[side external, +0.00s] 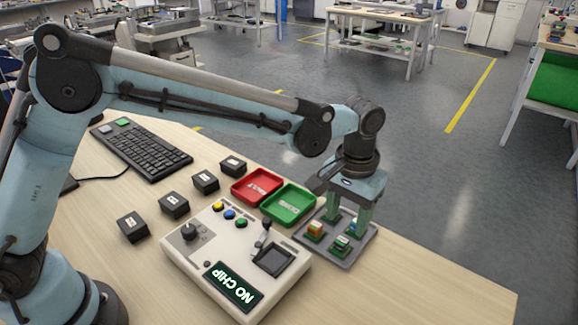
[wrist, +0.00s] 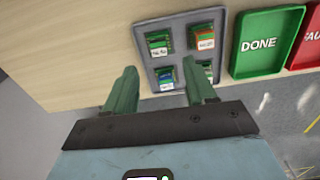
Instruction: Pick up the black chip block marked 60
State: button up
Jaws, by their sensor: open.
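My gripper (side external: 346,222) is open, pointing down over the grey tray of small boards (side external: 371,237), well to the right of the blocks. In the wrist view my gripper (wrist: 162,78) has its green fingers spread, with nothing clearly held.
A control box (side external: 190,257) reading "NO CHIP" stands between the blocks and the table's front. A red tray (side external: 239,198) and a green tray (side external: 274,216) lie between the blocks and the grey tray. A keyboard (side external: 140,152) lies behind the blocks. The table's right front is clear.

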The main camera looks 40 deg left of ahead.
aim_at(343, 239)
jog(key=shift+f, duration=2.95)
grip_shut()
jog(key=shift+r, duration=0.1)
